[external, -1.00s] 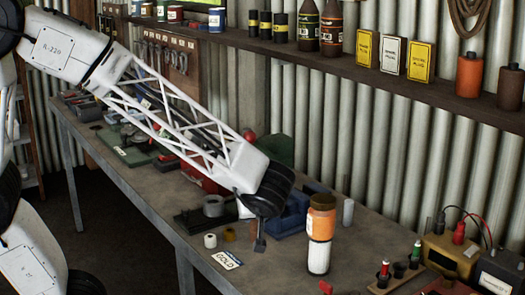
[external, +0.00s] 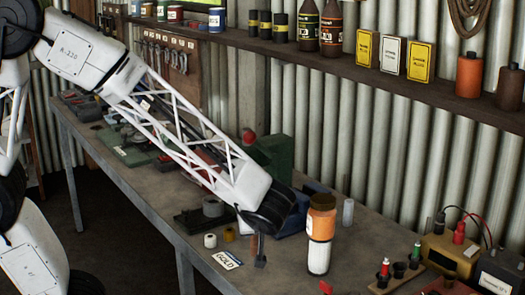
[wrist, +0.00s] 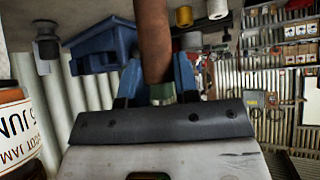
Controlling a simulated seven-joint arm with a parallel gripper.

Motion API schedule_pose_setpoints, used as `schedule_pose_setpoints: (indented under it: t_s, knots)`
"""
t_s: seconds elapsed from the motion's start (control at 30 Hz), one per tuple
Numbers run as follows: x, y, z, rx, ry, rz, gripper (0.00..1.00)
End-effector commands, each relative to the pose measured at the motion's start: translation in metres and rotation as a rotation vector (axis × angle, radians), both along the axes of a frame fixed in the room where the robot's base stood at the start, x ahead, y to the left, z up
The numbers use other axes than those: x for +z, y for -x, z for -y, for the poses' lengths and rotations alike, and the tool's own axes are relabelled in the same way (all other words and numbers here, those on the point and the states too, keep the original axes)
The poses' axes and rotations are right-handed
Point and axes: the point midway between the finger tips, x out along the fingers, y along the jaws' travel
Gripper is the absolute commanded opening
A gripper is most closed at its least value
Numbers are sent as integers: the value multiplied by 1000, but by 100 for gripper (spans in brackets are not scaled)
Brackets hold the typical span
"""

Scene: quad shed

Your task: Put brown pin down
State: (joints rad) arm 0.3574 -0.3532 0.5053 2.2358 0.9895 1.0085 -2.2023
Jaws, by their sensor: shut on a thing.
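In the wrist view, the brown pin (wrist: 153,40) is a long brown cylinder between the two blue fingers of my gripper (wrist: 155,75). My gripper is shut on it, and the pin sticks out past the fingertips. A green piece shows at its near end between the fingers; I cannot tell what it belongs to. In the external view, the dark end of my arm hangs low over the bench (external: 185,215), left of the orange-and-white jar (external: 320,232). I cannot tell whether the pin touches anything.
A blue holder (wrist: 98,48) is close beside the pin in the wrist view. A small grey stand (external: 260,255), a GOLD card (external: 227,260), a white roll (external: 210,241) and a yellow roll (external: 229,234) are on the bench. A green machine (external: 272,155) stands behind my arm.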

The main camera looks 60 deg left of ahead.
Motion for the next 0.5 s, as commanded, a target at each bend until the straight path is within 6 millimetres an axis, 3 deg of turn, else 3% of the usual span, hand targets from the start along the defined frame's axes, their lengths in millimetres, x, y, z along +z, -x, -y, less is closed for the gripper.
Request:
schedule_pose_setpoints:
  t_s: [0.33,0.5]
  knots:
    - [-33,0,0,-1,-1,-3,0]
    - [-39,0,0,0,0,-2,0]
